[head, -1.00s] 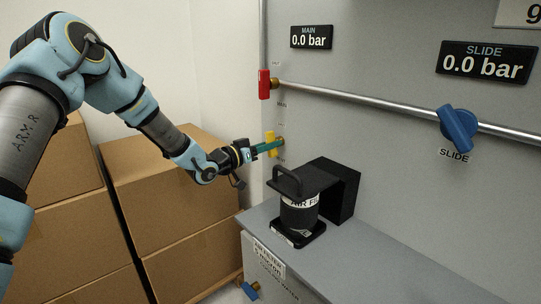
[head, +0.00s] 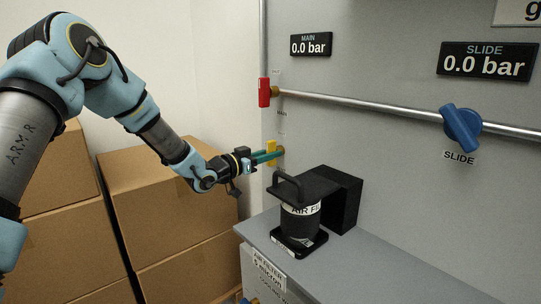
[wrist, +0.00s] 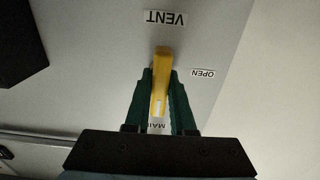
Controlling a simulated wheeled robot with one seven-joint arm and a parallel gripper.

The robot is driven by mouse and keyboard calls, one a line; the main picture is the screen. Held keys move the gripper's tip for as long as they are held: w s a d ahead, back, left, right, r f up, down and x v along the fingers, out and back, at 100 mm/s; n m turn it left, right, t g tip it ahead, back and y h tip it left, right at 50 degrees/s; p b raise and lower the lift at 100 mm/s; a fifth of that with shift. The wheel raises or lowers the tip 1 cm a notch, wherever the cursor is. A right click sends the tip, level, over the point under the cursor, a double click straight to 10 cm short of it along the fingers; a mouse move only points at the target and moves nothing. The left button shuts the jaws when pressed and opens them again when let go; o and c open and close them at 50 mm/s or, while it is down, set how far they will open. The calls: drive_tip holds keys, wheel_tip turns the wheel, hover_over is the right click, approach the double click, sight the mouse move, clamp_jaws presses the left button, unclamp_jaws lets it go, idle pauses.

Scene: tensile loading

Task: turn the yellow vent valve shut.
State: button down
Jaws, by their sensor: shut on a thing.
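The yellow vent valve (head: 271,147) is on the grey panel at its left edge, below the red valve. In the wrist view its yellow handle (wrist: 161,75) lies lengthwise between the two green fingers. My gripper (head: 272,155) reaches the handle from the left, and its fingers are shut on it, one on each side. In the wrist view the gripper (wrist: 161,85) covers part of the handle's sides. The valve's stem is mostly hidden behind the handle. A VENT label (wrist: 165,18) and an OPEN label (wrist: 203,73) are on the panel close to the handle.
A red valve (head: 264,92) sits on the pipe above, and a blue slide valve (head: 461,127) is to the right. A black air filter (head: 300,215) stands on the ledge below the gripper. Cardboard boxes (head: 160,205) fill the left side. Both displays read 0.0 bar.

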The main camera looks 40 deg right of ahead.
drive_tip(key=c, duration=0.8)
unclamp_jaws()
drive_tip(key=shift+o, duration=0.2)
drive_tip(key=shift+a, duration=0.1)
drive_tip(key=a, duration=1)
drive_tip(key=shift+w+a+b, duration=0.3)
drive_tip(key=shift+b, duration=0.05)
drive_tip(key=shift+w, duration=0.1)
